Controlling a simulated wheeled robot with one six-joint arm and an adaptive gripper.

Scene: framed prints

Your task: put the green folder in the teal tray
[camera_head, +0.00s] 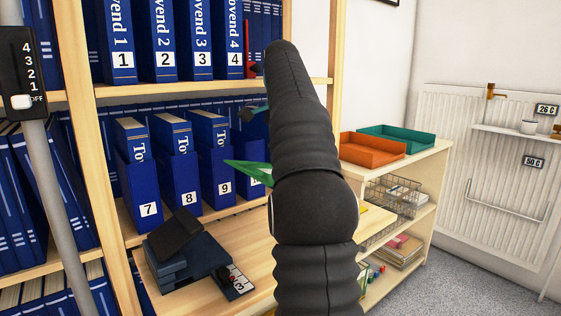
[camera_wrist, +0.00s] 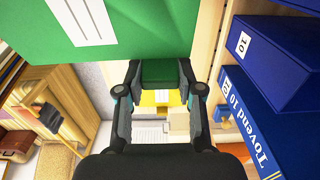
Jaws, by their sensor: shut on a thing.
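The green folder (camera_wrist: 150,28) fills the top of the wrist view and has a white label on it. My gripper (camera_wrist: 160,72) is shut on the folder's edge, with a finger on either side. In the head view a pointed corner of the green folder (camera_head: 250,170) sticks out left of my arm, in front of the blue binders; my arm hides the rest. The teal tray (camera_head: 408,133) stands on top of the low shelf unit at the right, behind the orange tray, and looks empty. The folder is apart from it, to its left.
The orange tray (camera_head: 372,151) stands in front of the teal one. Blue binders (camera_head: 180,172) fill the tall shelf; binder 10 (camera_wrist: 268,55) is close to the right of my gripper. A dark blue device (camera_head: 190,255) sits on the wooden surface below. A radiator (camera_head: 450,150) is at the right.

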